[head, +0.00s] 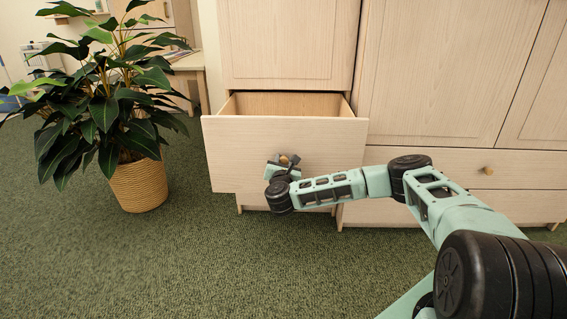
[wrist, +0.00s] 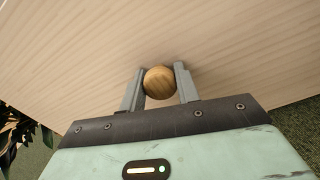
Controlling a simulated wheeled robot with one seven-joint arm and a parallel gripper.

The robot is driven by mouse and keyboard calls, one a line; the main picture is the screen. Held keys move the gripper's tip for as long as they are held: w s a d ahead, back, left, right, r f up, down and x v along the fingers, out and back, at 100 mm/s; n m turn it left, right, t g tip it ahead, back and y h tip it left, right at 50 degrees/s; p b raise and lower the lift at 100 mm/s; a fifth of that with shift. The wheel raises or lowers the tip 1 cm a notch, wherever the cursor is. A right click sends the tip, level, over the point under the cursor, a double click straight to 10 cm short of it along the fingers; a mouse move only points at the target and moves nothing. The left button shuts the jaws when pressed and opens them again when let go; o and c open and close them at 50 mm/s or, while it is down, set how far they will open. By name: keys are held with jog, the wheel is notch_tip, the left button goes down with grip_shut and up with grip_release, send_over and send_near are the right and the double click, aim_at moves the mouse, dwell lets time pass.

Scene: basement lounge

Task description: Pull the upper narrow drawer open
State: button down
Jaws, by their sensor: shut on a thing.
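The upper narrow drawer (head: 235,150) of the pale wood cabinet is pulled out, with its empty-looking inside showing above the front panel. Its round wooden knob (wrist: 159,82) sits between the two grey fingers of my gripper (wrist: 160,88) in the wrist view. My gripper (head: 284,162) is shut on the knob at the middle of the drawer front in the head view. The knob (head: 284,158) is partly hidden there by my gripper. The lower part of the cabinet below the drawer is mostly hidden.
A potted plant (head: 138,184) in a woven basket stands on the floor left of the drawer. A wide drawer (head: 450,175) with a small knob is shut at the right. Tall cabinet doors (head: 440,70) rise above it. Green carpet (head: 200,260) in front is clear.

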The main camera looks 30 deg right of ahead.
jog(key=c, duration=1)
grip_release()
jog(key=shift+c, duration=0.2)
jog(key=p+v, duration=0.2)
jog(key=v, duration=1)
